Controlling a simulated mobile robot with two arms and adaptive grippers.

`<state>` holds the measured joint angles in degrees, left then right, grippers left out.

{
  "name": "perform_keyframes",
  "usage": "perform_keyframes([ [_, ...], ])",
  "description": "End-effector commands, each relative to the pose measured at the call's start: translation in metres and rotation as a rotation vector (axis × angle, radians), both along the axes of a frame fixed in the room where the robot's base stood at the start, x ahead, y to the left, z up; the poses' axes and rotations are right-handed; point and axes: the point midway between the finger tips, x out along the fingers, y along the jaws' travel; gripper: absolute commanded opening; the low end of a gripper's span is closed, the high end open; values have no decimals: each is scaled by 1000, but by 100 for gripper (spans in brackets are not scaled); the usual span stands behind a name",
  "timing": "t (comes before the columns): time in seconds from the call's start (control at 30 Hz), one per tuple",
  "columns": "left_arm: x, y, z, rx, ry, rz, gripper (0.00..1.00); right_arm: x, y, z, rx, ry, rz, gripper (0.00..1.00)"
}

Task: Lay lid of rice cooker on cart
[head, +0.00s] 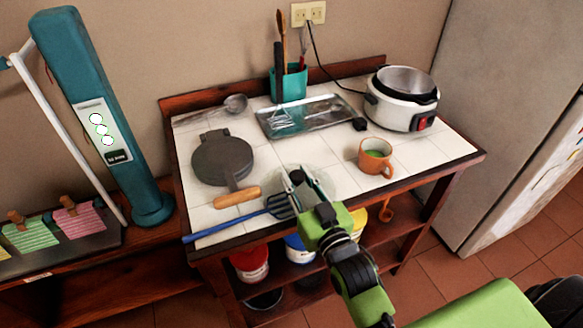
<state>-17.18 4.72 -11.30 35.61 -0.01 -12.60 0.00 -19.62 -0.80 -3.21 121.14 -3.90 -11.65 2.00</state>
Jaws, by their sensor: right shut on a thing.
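The rice cooker (402,98) stands open at the back right of the tiled cart (345,185), its silver inner pot showing. Its clear glass lid (322,180) is at the cart's front middle, with a dark knob. My right gripper (297,178) reaches in from the lower right and is shut on the lid at its knob. The lid looks roughly level, at or just above the tiles; I cannot tell if it touches them. The gripper hides part of the lid. My left gripper is not in view.
A blue spatula (240,228) lies just left of the lid, close to its edge. A waffle iron (222,160), ladle (236,104), metal tray (310,117), utensil holder (291,84) and orange mug (375,157) surround it. Bare tiles show near the right front.

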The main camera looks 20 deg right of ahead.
Motion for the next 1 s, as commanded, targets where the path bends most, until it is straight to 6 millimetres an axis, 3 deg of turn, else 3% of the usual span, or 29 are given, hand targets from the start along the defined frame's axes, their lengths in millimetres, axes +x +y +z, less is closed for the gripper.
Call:
perform_keyframes([
  [0.23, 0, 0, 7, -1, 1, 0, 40, 39, 1, 4, 0, -6, 0, 0],
  [0.77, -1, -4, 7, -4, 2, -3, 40, 36, 1, -10, 0, -4, 0, 0],
  [0.8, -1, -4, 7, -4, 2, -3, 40, 36, 1, -12, 0, 0, 0, 27],
  [0.87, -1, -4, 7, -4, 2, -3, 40, 36, 1, -11, 0, -1, 0, 41],
  [1.0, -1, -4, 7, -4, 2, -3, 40, 36, 1, -11, 0, -1, 0, 41],
])
